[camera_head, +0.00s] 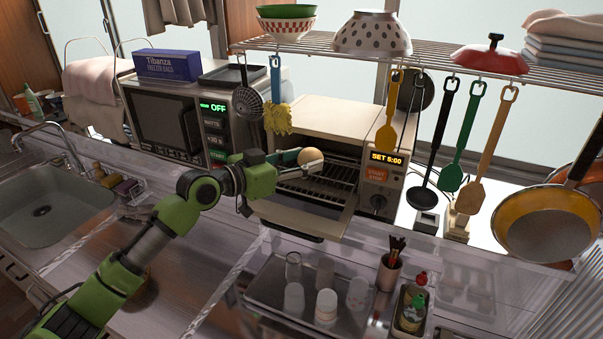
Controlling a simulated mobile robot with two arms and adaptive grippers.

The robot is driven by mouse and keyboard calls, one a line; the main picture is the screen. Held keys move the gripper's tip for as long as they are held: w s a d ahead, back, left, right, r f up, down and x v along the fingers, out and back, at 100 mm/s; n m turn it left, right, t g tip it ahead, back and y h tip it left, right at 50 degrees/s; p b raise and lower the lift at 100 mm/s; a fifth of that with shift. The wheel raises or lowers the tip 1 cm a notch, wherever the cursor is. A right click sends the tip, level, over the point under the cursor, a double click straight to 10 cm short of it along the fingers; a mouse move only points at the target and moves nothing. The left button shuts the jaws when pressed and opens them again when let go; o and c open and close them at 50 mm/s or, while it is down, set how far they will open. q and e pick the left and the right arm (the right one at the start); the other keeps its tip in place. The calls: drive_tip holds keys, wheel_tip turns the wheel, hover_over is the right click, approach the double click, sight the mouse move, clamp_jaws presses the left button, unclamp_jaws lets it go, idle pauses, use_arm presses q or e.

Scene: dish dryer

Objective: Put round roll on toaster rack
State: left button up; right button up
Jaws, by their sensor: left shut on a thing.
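The round roll (311,156) is small, light brown and ball-shaped. My left gripper (306,158) is shut on it and holds it at the mouth of the toaster oven. The toaster oven (335,118) is cream coloured, with its door folded down at the front. Its wire rack (318,188) shows inside the opening, below and to the right of the roll. The roll appears above the rack's left part and apart from it. The left arm hides the oven's left front side. My right gripper is not in view.
A microwave (165,120) stands left of the toaster oven. Utensils, including a yellow spatula (387,125), hang from the wire shelf (430,55) above. Below the oven, a tray (263,292) holds several glasses. A sink (50,205) is at the left.

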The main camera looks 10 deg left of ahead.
sight(301, 186)
use_arm(q)
drive_tip(key=w+f, duration=0.1)
drive_tip(key=f, duration=0.1)
drive_tip(key=w+f, duration=0.1)
drive_tip(key=shift+w+a+f, duration=0.4)
drive_tip(key=f+p, duration=0.1)
drive_tip(key=f, duration=0.2)
drive_tip(key=shift+w+f, duration=0.15)
drive_tip(key=shift+w, duration=0.05)
drive_tip(key=shift+f, duration=0.1)
drive_tip(key=shift+f, duration=0.1)
drive_tip(key=shift+f, duration=0.1)
drive_tip(key=o, duration=1)
drive_tip(key=shift+o, duration=0.2)
drive_tip(key=shift+a, duration=0.1)
